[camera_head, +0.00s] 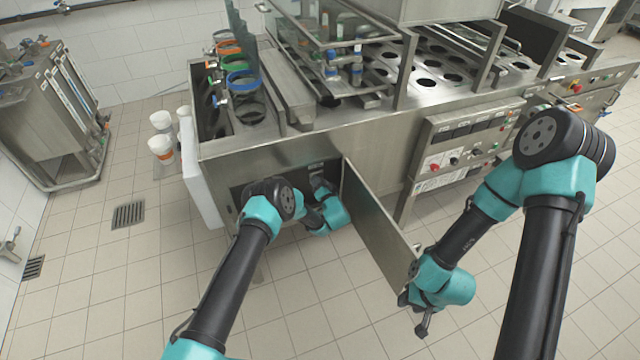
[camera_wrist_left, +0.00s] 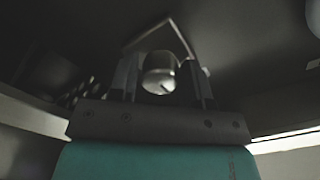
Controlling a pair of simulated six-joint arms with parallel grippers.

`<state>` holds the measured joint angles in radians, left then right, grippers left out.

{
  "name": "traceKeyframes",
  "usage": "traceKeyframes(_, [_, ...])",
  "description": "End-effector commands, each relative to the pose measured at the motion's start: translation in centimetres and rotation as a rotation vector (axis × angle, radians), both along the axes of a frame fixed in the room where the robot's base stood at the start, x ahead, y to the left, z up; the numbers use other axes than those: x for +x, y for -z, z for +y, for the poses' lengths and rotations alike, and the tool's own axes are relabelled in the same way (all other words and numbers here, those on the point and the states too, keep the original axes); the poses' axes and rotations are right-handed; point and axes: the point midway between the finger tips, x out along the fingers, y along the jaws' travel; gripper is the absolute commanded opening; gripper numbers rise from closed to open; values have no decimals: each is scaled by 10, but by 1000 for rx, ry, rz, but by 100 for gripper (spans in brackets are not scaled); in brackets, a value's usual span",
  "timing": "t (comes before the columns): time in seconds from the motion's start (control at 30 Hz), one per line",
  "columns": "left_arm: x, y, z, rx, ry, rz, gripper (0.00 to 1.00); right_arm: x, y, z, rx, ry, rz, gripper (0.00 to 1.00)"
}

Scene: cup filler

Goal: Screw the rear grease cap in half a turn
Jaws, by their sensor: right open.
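A round metal grease cap (camera_wrist_left: 160,80) with a slot mark on its face shows in the left wrist view, in a dim space. My left gripper (camera_wrist_left: 161,70) has one finger on each side of it; I cannot tell whether the fingers touch it. In the head view my left arm reaches into the open compartment (camera_head: 240,190) low in the machine's front, and the left fingertips are hidden there. I cannot tell from this view whether this is the rear cap. My right gripper (camera_head: 422,328) is open and empty, in front of the machine near the open door.
The open door (camera_head: 370,210) of the compartment stands out between my two arms. A control panel (camera_head: 460,145) is on the machine's front to the right. White cups (camera_head: 160,148) stand at the machine's left. The tiled floor in front is clear.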

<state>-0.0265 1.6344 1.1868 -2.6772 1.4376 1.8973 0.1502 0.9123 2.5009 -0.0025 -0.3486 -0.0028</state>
Motion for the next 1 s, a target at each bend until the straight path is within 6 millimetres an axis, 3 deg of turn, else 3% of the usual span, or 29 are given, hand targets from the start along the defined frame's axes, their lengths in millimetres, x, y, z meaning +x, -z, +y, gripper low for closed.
traceKeyframes(0.33, [0,0,0,0,0,0,11,0,0,0,0,0,0,43])
traceKeyframes(0.67, [0,0,0,29,0,14,11,0,0,0,0,0,0,43])
traceKeyframes(1.0, [0,0,0,182,0,91,11,0,0,0,0,0,0,43])
